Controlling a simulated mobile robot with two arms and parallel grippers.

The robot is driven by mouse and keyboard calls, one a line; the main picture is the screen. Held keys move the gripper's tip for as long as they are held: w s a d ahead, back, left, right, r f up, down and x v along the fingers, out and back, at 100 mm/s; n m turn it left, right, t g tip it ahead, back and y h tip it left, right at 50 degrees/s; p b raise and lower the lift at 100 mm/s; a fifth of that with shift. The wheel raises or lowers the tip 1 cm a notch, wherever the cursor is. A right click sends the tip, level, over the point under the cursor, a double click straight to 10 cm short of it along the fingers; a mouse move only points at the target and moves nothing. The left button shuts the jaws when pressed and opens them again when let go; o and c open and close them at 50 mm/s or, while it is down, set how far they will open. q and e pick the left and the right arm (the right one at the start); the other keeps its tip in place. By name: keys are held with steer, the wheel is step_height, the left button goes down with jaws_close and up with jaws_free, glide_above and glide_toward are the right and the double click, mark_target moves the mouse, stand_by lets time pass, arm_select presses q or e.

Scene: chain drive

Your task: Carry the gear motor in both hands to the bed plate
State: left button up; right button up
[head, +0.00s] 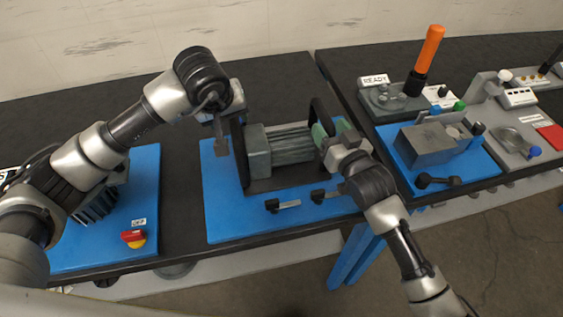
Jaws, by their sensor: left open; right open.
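The gear motor (289,146), a grey-green ribbed body with a block-shaped end, sits on a dark base in the middle of the table. Black upright handles stand at its left and right ends; the right handle (321,115) shows more clearly. My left gripper (221,131) is open beside the left handle, pointing down. My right gripper (334,145) is open at the right end of the motor and hides part of it. Whether either gripper touches a handle cannot be told. No part is clearly recognisable as the bed plate.
A blue board (225,210) lies under the motor, with two small black-handled clamps (283,205) at its front. At left, another blue board (75,252) carries a finned unit and a red-yellow switch (134,239). At right stand a grey box (425,145) and an orange-handled lever (430,50).

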steer(key=shift+s, duration=0.1)
arm_select(q)
steer(key=v, duration=0.7)
steer(key=shift+r, duration=0.3)
arm_select(e)
steer(key=v, duration=1.2)
arm_select(q)
steer(key=shift+s, duration=0.1)
